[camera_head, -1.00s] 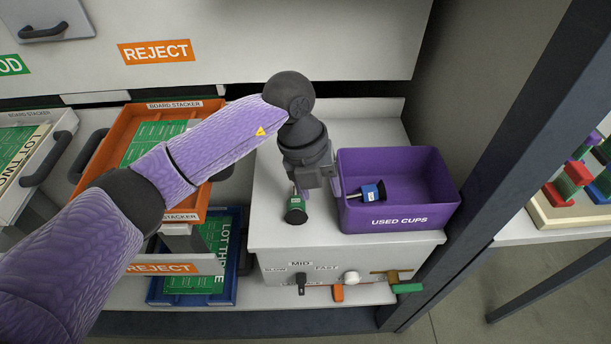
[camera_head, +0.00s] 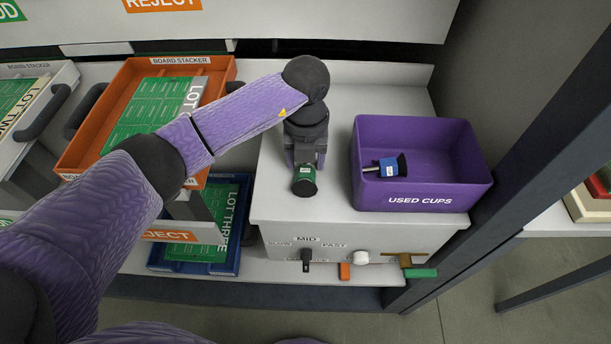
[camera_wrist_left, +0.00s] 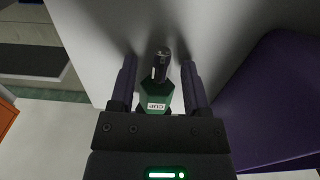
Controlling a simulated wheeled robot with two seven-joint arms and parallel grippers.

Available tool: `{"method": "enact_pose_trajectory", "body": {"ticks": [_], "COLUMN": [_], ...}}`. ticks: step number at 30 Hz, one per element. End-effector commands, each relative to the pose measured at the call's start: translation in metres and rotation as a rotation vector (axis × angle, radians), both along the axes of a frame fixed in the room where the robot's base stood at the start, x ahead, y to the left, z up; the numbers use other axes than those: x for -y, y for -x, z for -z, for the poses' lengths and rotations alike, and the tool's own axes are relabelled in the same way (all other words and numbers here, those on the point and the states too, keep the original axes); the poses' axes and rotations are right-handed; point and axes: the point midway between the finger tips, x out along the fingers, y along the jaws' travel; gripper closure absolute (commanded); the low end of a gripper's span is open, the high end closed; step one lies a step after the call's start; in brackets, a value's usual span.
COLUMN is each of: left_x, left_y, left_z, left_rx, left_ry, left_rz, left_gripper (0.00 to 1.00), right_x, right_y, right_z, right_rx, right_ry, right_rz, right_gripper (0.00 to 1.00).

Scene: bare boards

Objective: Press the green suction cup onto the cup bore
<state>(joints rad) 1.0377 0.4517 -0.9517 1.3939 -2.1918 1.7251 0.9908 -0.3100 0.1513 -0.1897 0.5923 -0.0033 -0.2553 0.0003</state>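The green suction cup (camera_head: 304,173), with a black end and a pale label, is on top of the grey-white cabinet, left of the purple bin. In the left wrist view the cup (camera_wrist_left: 157,98) is between the two fingers, its dark stem pointing up the picture. My left gripper (camera_head: 305,158) reaches down over it from behind. Its fingers (camera_wrist_left: 160,75) are apart, with a gap visible on each side of the cup. The palm hides the cup's near end in that view. I cannot make out the cup bore. My right gripper is not in view.
The purple USED CUPS bin (camera_head: 420,198) stands close right, with a blue suction cup (camera_head: 384,168) inside. The cabinet front carries a black selector (camera_head: 306,258) and a white knob (camera_head: 360,257). An orange board stacker (camera_head: 85,148) is left. A dark post rises at right.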

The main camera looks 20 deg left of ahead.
Motion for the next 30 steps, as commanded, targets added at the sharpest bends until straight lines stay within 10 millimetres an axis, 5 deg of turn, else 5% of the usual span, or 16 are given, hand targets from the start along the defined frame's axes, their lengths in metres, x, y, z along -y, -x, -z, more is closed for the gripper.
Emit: {"method": "enact_pose_trajectory", "body": {"ticks": [1,8,20,30], "left_x": [0.0,0.0,0.0,0.0], "left_y": [0.0,0.0,0.0,0.0], "left_z": [-0.001,-0.001,-0.003,-0.086], "left_rx": [0.0,0.0,0.0,0.005], "left_ry": [0.0,0.0,0.001,0.001], "left_rz": [0.0,0.0,0.001,0.001], "left_gripper": [0.51,1.0,1.0,1.0], "right_x": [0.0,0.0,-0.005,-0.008], "right_y": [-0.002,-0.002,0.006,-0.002], "right_z": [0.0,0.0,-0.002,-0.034], "right_rx": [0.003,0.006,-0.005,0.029], "right_ry": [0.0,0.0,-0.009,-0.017], "right_rz": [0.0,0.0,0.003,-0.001], "right_gripper": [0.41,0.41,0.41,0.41]}}
